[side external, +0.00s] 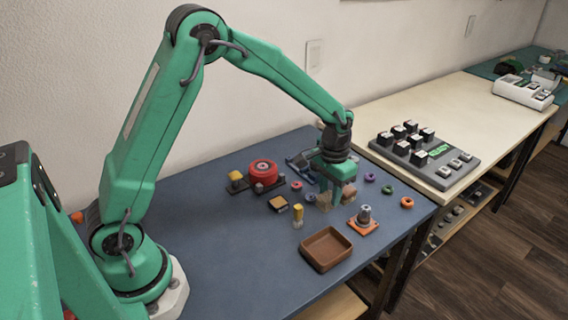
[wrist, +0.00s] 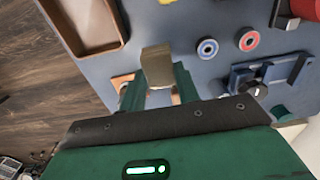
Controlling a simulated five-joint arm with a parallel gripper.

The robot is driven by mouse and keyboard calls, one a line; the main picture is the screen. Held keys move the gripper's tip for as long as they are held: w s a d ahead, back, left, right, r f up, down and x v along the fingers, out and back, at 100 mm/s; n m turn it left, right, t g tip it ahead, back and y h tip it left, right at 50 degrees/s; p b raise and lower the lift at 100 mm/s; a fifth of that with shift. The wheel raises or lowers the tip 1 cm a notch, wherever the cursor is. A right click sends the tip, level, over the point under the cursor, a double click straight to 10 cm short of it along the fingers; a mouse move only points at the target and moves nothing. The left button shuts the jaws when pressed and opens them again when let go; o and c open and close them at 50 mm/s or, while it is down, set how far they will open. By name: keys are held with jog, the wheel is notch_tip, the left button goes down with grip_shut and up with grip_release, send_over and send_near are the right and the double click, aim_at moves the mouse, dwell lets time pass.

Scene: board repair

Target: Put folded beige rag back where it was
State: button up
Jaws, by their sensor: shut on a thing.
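The folded beige rag (wrist: 157,65) shows in the wrist view as a small tan block between my fingers. My gripper (wrist: 160,90) is shut on it. In the side view my gripper (side external: 336,203) points down over the blue table, with the beige rag (side external: 324,201) at its fingertips. My fingers partly hide it, and I cannot tell whether it touches the table.
A brown tray (side external: 327,249) lies near the table's front edge. An orange-based part (side external: 364,219) stands just right of my gripper. A red round part (side external: 264,172), a blue fixture (wrist: 260,76) and several coloured rings are around. The table's left front is clear.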

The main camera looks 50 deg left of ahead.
aim_at(329, 193)
jog(key=shift+w+a+f, duration=0.15)
jog(key=shift+a+f, duration=0.05)
jog(key=shift+a, duration=0.05)
jog(key=shift+f, duration=0.15)
jog(key=shift+f, duration=1.85)
jog(key=shift+f, duration=0.15)
jog(key=o, duration=0.9)
